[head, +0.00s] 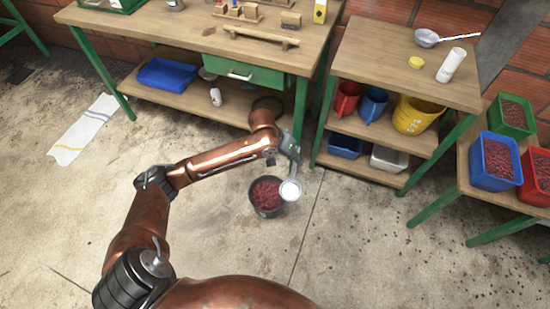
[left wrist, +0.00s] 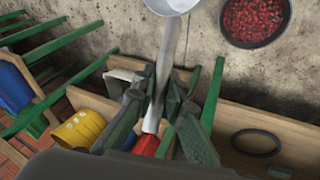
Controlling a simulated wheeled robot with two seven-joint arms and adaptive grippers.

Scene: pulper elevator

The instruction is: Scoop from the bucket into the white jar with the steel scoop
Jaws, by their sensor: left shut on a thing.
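My left gripper (head: 290,152) is shut on the handle of the steel scoop (head: 290,190). In the left wrist view the gripper (left wrist: 160,88) has the scoop's handle (left wrist: 167,60) between its fingers. The scoop's round bowl looks pale, with no red in it. The dark bucket (head: 268,211), holding red contents, stands on the floor. The bowl overlaps its right edge in the head view, but appears apart from the bucket (left wrist: 224,30) in the left wrist view. The white jar (head: 451,65) is on the right-hand table top. My right gripper is not in view.
A yellow lid (head: 416,62) and a steel pan-like utensil (head: 426,38) lie near the jar on the wooden table (head: 385,55). Its shelf holds a yellow bucket (head: 415,117) and mugs. Red-filled bins, including a blue one (head: 490,178), stand at right. The floor around the bucket is clear.

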